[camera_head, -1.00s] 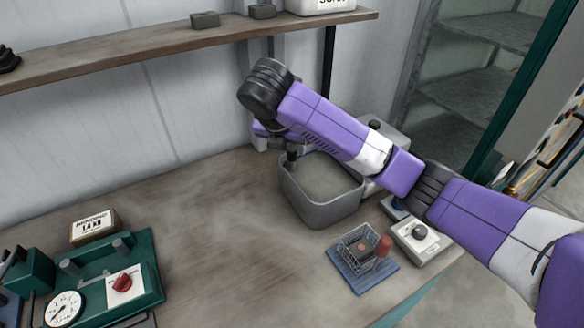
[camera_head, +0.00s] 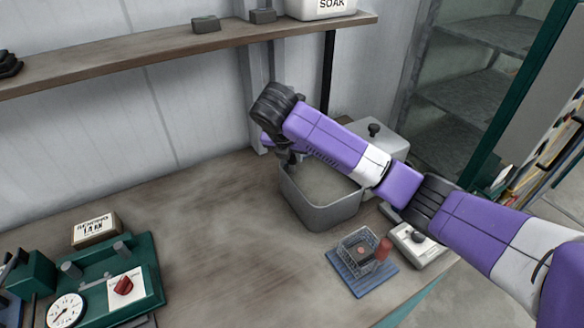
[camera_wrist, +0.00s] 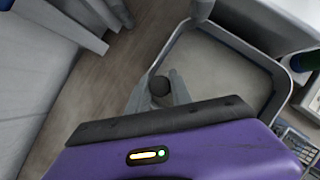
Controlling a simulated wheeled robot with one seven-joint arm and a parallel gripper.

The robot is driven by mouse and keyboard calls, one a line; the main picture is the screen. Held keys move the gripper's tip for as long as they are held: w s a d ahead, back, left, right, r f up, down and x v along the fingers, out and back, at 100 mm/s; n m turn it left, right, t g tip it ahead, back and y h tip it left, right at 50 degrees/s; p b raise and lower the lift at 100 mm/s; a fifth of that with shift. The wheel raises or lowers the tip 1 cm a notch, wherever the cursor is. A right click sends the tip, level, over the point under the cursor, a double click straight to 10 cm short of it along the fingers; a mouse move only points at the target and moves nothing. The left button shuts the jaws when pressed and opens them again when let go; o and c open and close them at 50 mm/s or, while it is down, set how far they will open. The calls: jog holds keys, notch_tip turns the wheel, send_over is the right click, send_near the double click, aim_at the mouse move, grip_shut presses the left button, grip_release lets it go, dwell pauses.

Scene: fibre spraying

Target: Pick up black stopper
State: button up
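The black stopper (camera_wrist: 159,86) shows in the wrist view as a dark round top at the outer side of the grey basin. My gripper (camera_wrist: 159,80) points down with its two pale fingers apart, one on each side of the stopper. I cannot tell whether the fingers touch it. In the head view my gripper (camera_head: 287,158) is low at the basin's back left corner, and the stopper is hidden there behind the wrist and basin.
The grey basin (camera_head: 322,215) stands close by the gripper. A grey box with a black knob (camera_head: 375,129) is to its right. A wire basket (camera_head: 357,250) on a blue mat and a white dial unit (camera_head: 420,248) are nearer. The table's left middle is clear.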

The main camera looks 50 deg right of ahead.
grip_shut()
jog(key=shift+r, duration=0.1)
dwell(1.2)
